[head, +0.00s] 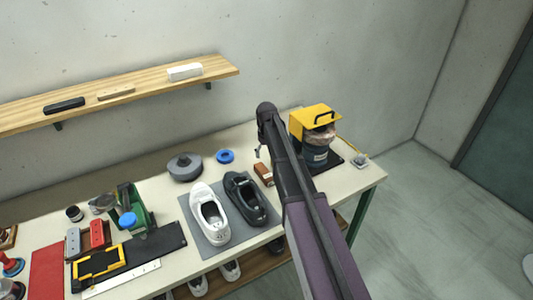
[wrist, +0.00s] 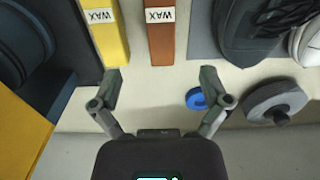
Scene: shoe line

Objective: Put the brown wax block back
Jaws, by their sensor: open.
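The brown wax block (head: 264,174) lies on the workbench, right of the black shoe and partly covered by my arm in the head view. In the wrist view the brown wax block (wrist: 160,45) bears a white WAX label and runs out of the top edge. My gripper (wrist: 161,86) is open and empty. Its fingertips lie either side of the block's line, just short of its end in the picture; the height gap cannot be told. A yellow WAX block (wrist: 106,42) lies beside the brown one, left in the wrist view.
A wall shelf (head: 218,69) holds black (head: 64,105), tan (head: 116,94) and white (head: 185,72) blocks, with bare board between tan and white. The black shoe (head: 246,198), a grey round part (head: 185,167), a blue ring (head: 225,156) and a yellow-topped machine (head: 316,120) stand nearby.

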